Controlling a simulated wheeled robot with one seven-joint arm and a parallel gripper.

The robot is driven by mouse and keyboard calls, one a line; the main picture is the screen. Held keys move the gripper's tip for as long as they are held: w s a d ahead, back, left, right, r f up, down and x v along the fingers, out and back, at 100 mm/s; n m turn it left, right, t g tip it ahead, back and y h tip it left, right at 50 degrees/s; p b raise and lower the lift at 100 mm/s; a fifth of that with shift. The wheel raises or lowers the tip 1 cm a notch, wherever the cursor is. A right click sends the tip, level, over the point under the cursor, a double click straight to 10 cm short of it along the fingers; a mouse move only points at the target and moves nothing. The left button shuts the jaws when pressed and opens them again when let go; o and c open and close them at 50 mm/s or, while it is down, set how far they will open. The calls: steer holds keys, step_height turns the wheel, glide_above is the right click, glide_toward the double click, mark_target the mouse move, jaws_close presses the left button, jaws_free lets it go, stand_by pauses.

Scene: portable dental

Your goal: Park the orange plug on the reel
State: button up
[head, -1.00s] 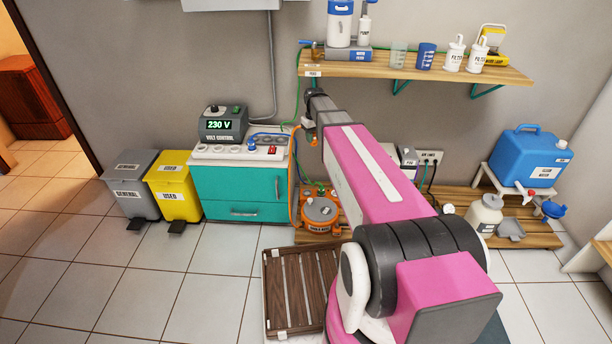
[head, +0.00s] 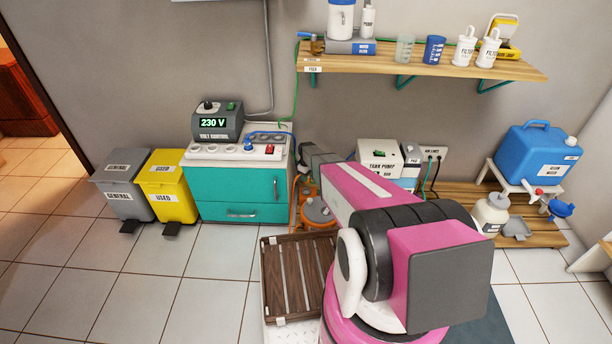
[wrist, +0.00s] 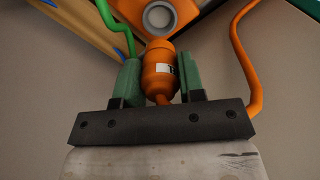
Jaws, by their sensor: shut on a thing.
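In the wrist view my gripper (wrist: 159,80) has its two green fingers closed on the orange plug (wrist: 160,62), which carries a white label. An orange part with a round grey face (wrist: 158,16), apparently part of the reel, shows just beyond the plug. I cannot tell whether the plug touches it. An orange cable (wrist: 250,60) curves along the right side. My gripper is not clearly visible there.
A teal cabinet (head: 240,190) stands left of the reel, with a power strip and the volt control box (head: 217,122) on top. A brown slatted crate (head: 285,280) lies in front. The tank pump (head: 379,158) is behind my arm. A wooden shelf (head: 420,66) hangs above. A green cable (wrist: 118,27) runs near the plug.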

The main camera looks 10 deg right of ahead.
steer(key=shift+f, duration=3.2)
steer(key=shift+f, duration=0.9)
steer(key=o, duration=1)
steer(key=shift+o, duration=0.2)
steer(key=shift+r, duration=0.1)
